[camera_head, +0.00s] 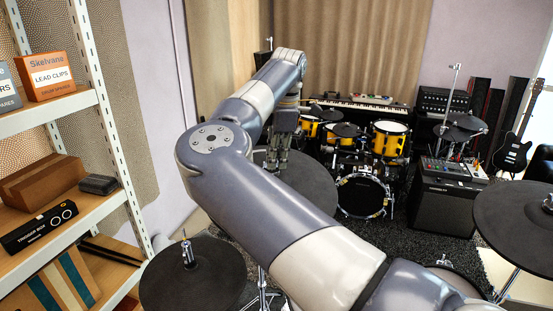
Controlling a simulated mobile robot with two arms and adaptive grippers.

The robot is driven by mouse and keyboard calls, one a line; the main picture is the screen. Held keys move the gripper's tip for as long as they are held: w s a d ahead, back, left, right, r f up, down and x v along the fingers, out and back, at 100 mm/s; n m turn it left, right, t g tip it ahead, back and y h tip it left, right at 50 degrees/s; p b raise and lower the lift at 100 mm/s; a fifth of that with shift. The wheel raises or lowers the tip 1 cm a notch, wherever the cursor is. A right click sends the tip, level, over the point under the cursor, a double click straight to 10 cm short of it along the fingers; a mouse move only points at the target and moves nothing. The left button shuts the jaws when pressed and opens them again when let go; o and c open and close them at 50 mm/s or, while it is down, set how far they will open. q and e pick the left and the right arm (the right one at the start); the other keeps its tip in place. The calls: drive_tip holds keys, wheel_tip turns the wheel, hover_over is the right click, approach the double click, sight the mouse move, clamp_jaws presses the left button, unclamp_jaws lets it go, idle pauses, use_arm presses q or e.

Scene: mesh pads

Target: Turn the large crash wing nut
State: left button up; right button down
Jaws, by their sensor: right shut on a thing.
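My right arm reaches across the middle of the head view, and its gripper (276,167) points down at a dark round mesh pad (312,187) in the centre. The gripper is shut on the wing nut at this pad's middle; the fingers hide the nut, and my arm covers part of the pad. Another dark pad (190,285) at the lower left has a wing nut (188,254) standing on its centre post. A third pad (515,225) at the right has its own nut (548,203). My left gripper is not in view.
A shelf rack (112,110) with boxes stands close on the left. A yellow drum kit (388,140), a keyboard (360,104) and an amplifier (443,212) stand behind. A guitar (515,150) is at the far right. Dark carpet (415,235) shows between the amplifier and my arm.

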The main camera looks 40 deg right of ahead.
drive_tip(key=m, duration=0.5)
drive_tip(key=shift+s+a+m, duration=0.15)
drive_tip(key=shift+a+m, duration=0.05)
drive_tip(key=shift+m, duration=0.1)
drive_tip(key=m, duration=0.4)
drive_tip(key=shift+s+a+r+m+h+b, duration=0.1)
drive_tip(key=shift+a+m+h+b, duration=0.15)
drive_tip(key=shift+m+h+b, duration=0.1)
drive_tip(key=m, duration=0.4)
drive_tip(key=shift+a, duration=0.25)
drive_tip(key=shift+a+m+h+p, duration=0.2)
drive_tip(key=shift+m+h+p, duration=0.1)
drive_tip(key=shift+m, duration=1.85)
drive_tip(key=shift+w+m, duration=0.2)
drive_tip(key=shift+m, duration=0.1)
drive_tip(key=c, duration=1.9)
unclamp_jaws()
drive_tip(key=shift+o, duration=0.9)
wheel_tip(320, 180, up, 12)
drive_tip(key=s+a, duration=0.1)
drive_tip(key=s, duration=0.1)
